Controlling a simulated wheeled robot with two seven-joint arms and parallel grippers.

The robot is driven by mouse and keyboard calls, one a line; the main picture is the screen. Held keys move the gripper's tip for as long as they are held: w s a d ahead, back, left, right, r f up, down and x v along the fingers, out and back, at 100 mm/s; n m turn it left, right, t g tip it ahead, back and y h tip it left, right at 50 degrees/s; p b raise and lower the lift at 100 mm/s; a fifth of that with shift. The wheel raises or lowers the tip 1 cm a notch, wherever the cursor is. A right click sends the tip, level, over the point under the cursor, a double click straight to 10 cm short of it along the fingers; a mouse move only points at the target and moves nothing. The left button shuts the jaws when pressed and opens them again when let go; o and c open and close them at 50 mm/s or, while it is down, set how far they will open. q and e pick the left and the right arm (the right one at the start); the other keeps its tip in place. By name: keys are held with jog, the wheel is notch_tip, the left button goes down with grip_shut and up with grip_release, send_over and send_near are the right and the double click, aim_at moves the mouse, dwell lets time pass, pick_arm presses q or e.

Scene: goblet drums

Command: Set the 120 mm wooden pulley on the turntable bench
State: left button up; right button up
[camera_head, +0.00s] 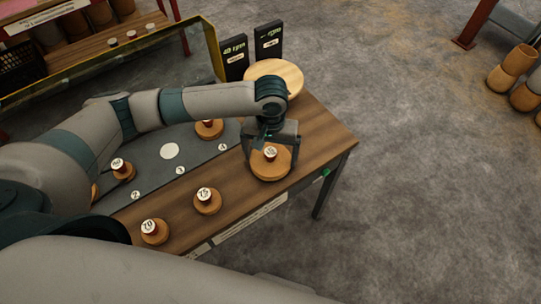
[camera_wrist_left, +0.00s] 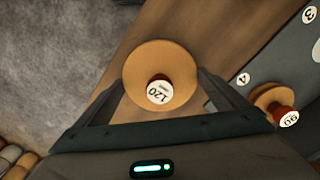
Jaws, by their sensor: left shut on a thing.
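The 120 mm wooden pulley (camera_head: 270,170) is a wide orange-brown disc with a dark red knob and a white top label. It is at the right front of the wooden bench (camera_head: 318,138). My left gripper (camera_head: 271,155) comes down over it and is shut on it, one finger on each side. In the left wrist view the pulley (camera_wrist_left: 162,72), label reading 120, sits between the fingers. I cannot tell whether it touches the bench top. A pale round wooden disc (camera_head: 278,72), which looks like the turntable, is at the bench's back right. My right gripper is not in view.
Smaller pulleys (camera_head: 207,201) labelled 70 and 75 stand along the front. Another pulley (camera_head: 209,129) stands on the dark numbered mat (camera_head: 156,187), near spot 4. Two black displays (camera_head: 268,42) stand behind the disc.

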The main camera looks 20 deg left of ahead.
pick_arm(q)
jog(key=shift+f, duration=0.75)
jog(key=o, duration=0.8)
jog(key=shift+f, duration=0.15)
jog(key=shift+o, duration=0.2)
